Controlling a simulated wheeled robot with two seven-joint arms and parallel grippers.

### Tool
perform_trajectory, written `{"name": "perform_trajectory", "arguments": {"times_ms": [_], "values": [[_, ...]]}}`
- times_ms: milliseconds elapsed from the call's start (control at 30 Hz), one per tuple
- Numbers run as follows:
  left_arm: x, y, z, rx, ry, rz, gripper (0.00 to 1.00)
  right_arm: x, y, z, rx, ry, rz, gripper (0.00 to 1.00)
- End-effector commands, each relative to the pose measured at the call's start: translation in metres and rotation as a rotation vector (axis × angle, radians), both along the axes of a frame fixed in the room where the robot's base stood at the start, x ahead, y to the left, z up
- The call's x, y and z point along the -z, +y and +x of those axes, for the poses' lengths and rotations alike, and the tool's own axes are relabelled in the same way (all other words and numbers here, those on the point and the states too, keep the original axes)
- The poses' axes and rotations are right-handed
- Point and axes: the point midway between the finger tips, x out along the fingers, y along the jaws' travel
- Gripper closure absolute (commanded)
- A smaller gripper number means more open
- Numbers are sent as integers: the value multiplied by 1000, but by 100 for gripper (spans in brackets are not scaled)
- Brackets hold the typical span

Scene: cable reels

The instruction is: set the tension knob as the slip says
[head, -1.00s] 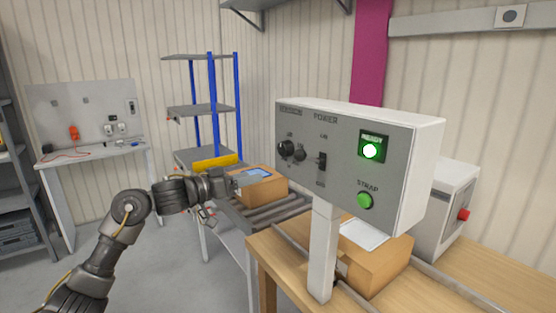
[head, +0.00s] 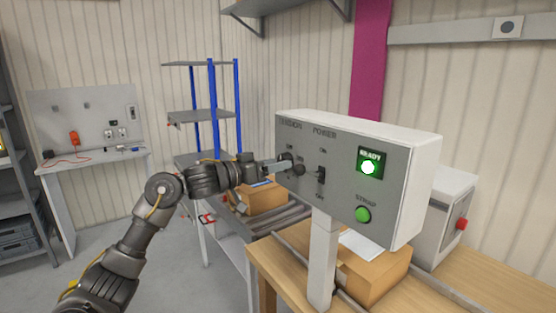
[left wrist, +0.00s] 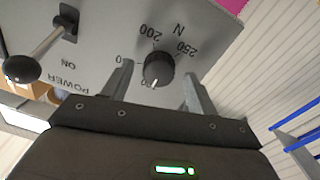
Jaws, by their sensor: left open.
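The tension knob (left wrist: 158,68) is a black round knob on the grey face of the control box. Its white mark points toward the bottom of the left wrist view; 200, 250 and N are readable beside it, other numbers are partly hidden. In the head view the knob (head: 298,169) is partly covered by my left gripper (head: 279,167). My left gripper is open, its fingers on either side of the knob; contact cannot be told. A white sheet (head: 361,243) lies on the nearer carton; I cannot tell whether it is the slip, and no writing is readable. My right gripper is out of view.
The power lever (head: 320,175) stands out close to the knob. The lit green READY lamp (head: 369,166) and green STRAP button (head: 363,214) are further right. A post (head: 322,265) carries the box above a wooden table (head: 460,270). Another carton (head: 262,199) sits behind on rollers.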

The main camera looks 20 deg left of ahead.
Motion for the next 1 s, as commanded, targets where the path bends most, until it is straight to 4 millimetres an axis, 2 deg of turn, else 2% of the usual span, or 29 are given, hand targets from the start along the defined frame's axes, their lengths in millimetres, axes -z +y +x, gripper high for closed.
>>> {"name": "perform_trajectory", "arguments": {"times_ms": [200, 467, 800, 1000], "values": [[0, -10, 11, 0, 1, 1, 41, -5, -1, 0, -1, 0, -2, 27], [1, -11, 12, 0, 1, 1, 41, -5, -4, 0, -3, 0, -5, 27], [1, -10, 12, -1, 1, 1, 85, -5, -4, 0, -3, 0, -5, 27], [1, -10, 12, -1, -6, 8, 86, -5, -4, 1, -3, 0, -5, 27]]}}
